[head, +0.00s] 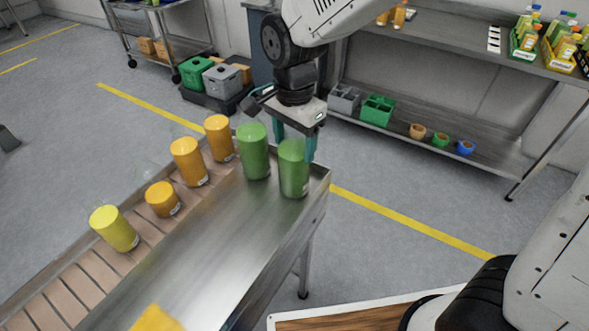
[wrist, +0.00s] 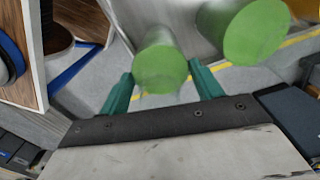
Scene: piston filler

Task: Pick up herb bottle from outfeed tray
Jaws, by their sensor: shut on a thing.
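Two green herb bottles stand upright at the far end of the metal outfeed tray (head: 205,245). My gripper (head: 295,145) comes down from above onto the right herb bottle (head: 293,170), with one teal finger on either side of it. In the wrist view, this bottle's round green top (wrist: 160,69) lies between the fingers of my gripper (wrist: 162,88), which is shut on it. The bottle's base looks to be at the tray surface; I cannot tell if it is lifted. The other herb bottle (head: 254,152) stands close by to the left and also shows in the wrist view (wrist: 255,32).
Orange bottles (head: 188,162) and a yellow one (head: 114,229) stand along the slatted belt (head: 92,275) at left. An orange item (head: 156,318) shows at the tray's near end. A shelf (head: 460,50) with filled crates stands at the back right. Open floor lies between.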

